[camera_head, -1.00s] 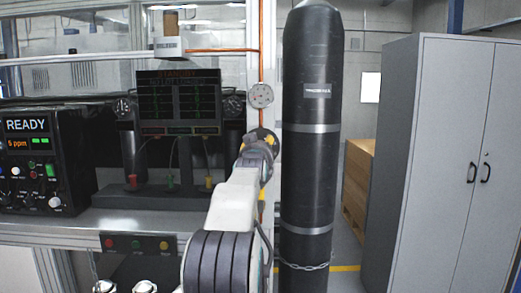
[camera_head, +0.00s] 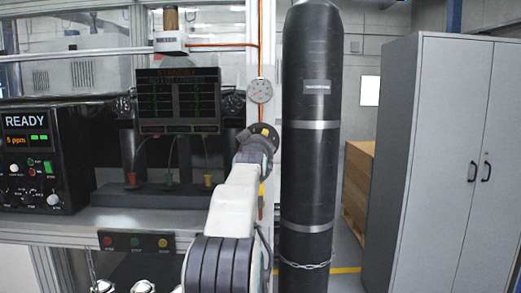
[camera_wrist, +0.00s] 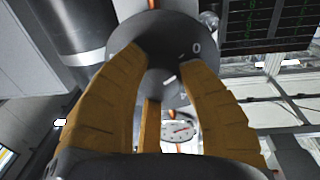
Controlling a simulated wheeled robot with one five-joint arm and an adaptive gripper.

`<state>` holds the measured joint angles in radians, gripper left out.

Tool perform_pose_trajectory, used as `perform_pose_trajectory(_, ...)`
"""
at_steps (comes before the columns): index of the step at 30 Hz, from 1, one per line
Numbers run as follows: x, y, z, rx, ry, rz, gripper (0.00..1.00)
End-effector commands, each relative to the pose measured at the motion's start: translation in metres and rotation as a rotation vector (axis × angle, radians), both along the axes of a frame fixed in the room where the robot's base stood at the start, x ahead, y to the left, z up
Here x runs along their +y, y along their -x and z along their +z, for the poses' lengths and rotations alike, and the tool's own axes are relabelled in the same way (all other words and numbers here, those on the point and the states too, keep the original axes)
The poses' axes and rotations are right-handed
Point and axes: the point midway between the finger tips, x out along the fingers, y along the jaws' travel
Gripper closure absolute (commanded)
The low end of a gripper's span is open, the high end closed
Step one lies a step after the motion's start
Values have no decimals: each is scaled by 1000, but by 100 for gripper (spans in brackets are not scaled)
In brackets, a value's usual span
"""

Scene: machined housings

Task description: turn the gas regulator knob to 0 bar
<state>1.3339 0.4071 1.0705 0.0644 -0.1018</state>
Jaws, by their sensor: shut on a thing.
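The regulator knob (camera_wrist: 178,29) is a dark round piece on the front post, with a white 0 on its dark face and a short white mark nearer the fingers in the wrist view. In the head view the knob (camera_head: 263,131) is mostly behind my wrist. My gripper (camera_wrist: 160,75) has yellow-brown fingers closed around the knob's middle. It also shows in the head view (camera_head: 262,142). The white mark sits apart from the 0. A round white gauge (camera_head: 259,90) with a red needle is just above the knob; it also shows in the wrist view (camera_wrist: 180,131). Its reading is too small to tell.
A tall black gas cylinder (camera_head: 310,170), chained low down, stands just right of the post. A grey cabinet (camera_head: 430,150) is farther right. On the left are a bench (camera_head: 130,222), a READY instrument (camera_head: 40,160) and a dark display (camera_head: 178,100).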

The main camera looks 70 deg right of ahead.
Motion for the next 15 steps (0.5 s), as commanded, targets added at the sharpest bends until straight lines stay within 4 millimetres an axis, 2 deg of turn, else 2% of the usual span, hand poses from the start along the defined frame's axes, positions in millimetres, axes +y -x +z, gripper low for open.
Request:
perform_pose_trajectory(13, -1, -2, -4, 54, 8, 1, 96)
perform_pose_trajectory(14, -1, -2, -4, 54, 8, 1, 60)
perform_pose_trajectory(15, -1, -2, -4, 53, 7, 1, 56)
